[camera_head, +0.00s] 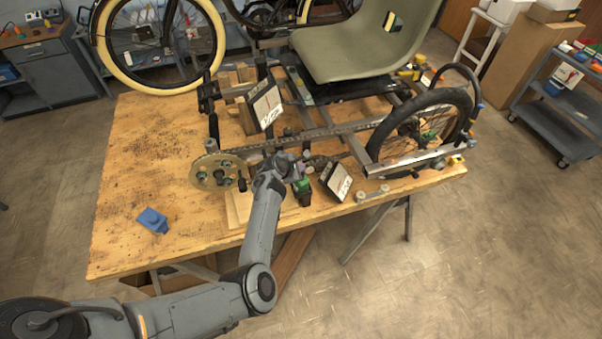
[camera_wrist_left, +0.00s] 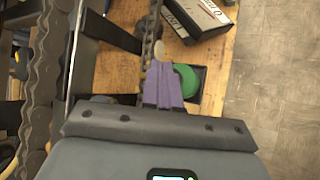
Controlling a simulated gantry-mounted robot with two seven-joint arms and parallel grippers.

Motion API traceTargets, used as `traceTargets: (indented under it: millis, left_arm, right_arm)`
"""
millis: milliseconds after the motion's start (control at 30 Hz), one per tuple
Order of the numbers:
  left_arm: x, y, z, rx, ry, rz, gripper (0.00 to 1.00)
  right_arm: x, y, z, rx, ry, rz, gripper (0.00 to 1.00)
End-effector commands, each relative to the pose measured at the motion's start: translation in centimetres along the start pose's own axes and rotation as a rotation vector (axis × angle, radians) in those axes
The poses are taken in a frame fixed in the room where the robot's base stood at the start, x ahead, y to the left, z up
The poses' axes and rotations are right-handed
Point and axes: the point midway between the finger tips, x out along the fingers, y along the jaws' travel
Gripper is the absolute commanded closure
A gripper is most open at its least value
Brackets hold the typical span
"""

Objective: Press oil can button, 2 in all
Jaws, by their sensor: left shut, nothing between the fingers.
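My left gripper (camera_head: 296,180) is over the front edge of the wooden table, beside the trike frame. In the left wrist view its purple fingers (camera_wrist_left: 164,84) are together and empty. A small dark item with a green round top (camera_head: 302,186) stands near the fingertips; it looks like the oil can. In the left wrist view the green top (camera_wrist_left: 188,80) is partly hidden behind the fingers. I cannot tell whether the fingers touch it. My right gripper is in neither view.
The trike frame (camera_head: 330,132) with its chain and chainring (camera_head: 208,173) is close beside the gripper. A black-and-white box (camera_head: 336,181) stands just right of the green item. A blue object (camera_head: 152,220) lies at the table's left, where the wooden tabletop (camera_head: 130,170) is mostly clear.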

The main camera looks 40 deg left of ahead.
Motion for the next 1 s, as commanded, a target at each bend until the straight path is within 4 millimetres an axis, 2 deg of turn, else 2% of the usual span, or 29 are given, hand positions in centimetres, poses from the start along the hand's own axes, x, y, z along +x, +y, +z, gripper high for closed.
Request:
traceTargets:
  millis: [500, 1000]
  left_arm:
    - [-3.2, 2.4, 2.4, -0.001, -0.001, 0.001, 1.0]
    - [-3.4, 2.5, 2.5, 0.0, 0.0, 0.0, 1.0]
  right_arm:
    - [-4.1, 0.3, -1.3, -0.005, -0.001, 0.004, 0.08]
    - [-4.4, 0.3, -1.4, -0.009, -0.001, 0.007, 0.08]
